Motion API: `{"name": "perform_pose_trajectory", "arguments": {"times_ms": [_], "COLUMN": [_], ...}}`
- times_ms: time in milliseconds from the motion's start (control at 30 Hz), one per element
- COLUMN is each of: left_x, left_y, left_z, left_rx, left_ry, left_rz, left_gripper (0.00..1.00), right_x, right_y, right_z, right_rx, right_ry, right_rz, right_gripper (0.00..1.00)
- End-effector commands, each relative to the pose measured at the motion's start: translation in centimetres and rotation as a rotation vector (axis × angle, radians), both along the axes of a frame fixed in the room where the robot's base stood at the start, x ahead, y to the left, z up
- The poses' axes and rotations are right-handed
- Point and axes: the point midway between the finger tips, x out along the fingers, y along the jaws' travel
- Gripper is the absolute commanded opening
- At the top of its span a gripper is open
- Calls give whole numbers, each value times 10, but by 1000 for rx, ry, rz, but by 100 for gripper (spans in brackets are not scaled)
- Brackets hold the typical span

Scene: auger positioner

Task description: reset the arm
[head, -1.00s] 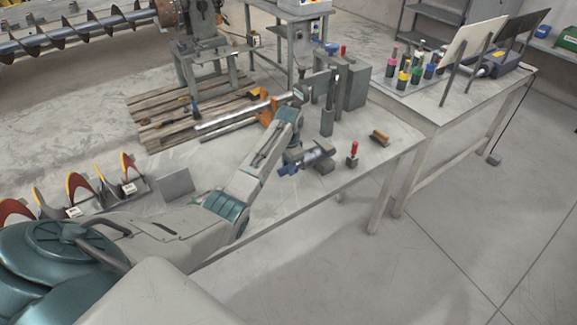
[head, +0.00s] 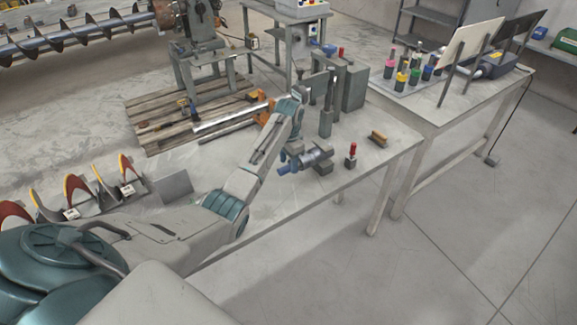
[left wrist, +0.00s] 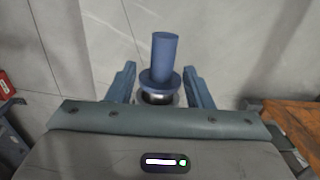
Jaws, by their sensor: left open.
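My left arm reaches from the lower left across the near bench (head: 335,180) in the head view, with its wrist near the bench's middle. In the left wrist view my left gripper (left wrist: 159,68) is open, its two slate-blue fingers spread apart. A blue cylinder with a round flange (left wrist: 163,60) shows between the fingers, with gaps on both sides and a shiny metal part under the flange. In the head view a grey cylindrical part with a blue end (head: 285,168) lies beside my wrist; I cannot tell whether it is the same piece. My right gripper is not in view.
Grey upright blocks (head: 355,86), a red-handled tool (head: 351,155) and a brush (head: 378,138) stand on the bench. A wooden pallet (head: 150,118) lies behind. Another table (head: 440,105) holds several coloured-capped tools. The floor at right is clear.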

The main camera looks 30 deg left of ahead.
Motion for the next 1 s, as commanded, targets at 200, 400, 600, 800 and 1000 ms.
{"name": "perform_pose_trajectory", "arguments": {"times_ms": [200,400,600,800,1000], "left_x": [1,1,0,-5,-44], "left_y": [0,-1,-1,-4,-27], "left_z": [46,76,88,78,25], "left_rx": [2,1,1,7,47], "left_ry": [-8,-8,-7,-7,-34], "left_rz": [1,1,1,2,19], "left_gripper": [46,46,46,46,46], "right_x": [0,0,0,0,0], "right_y": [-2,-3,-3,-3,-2], "right_z": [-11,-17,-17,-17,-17], "right_rx": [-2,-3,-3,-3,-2], "right_ry": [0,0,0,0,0], "right_rz": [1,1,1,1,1], "right_gripper": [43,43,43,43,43]}}
